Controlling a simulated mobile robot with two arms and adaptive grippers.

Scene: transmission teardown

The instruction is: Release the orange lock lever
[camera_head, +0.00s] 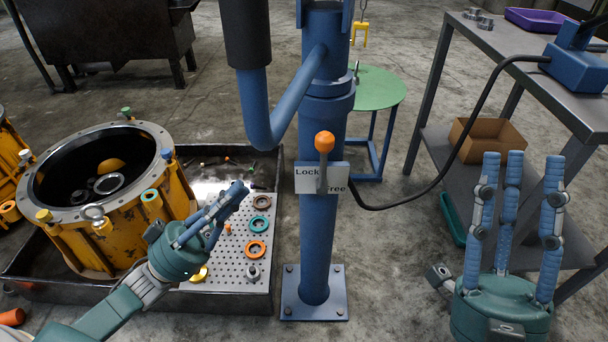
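The lock lever has an orange ball knob (324,141) and stands upright in front of a blue column (319,230). A white label (306,178) behind it reads "Lock" on the left and "Free" on the right. The lever points up, between the two words. My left gripper (238,196) is left of the column, over the perforated plate, its fingers pointing up and right and close together; nothing clear shows between them. My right gripper (511,165) is at the right, away from the lever, its fingers spread, upright and empty.
A yellow transmission housing (115,215) stands in a dark tray (140,297) at the left, beside a perforated plate (234,281) with several rings. A grey bench (515,45) with a blue device (578,66) stands right. A black cable (470,140) runs from it to the column.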

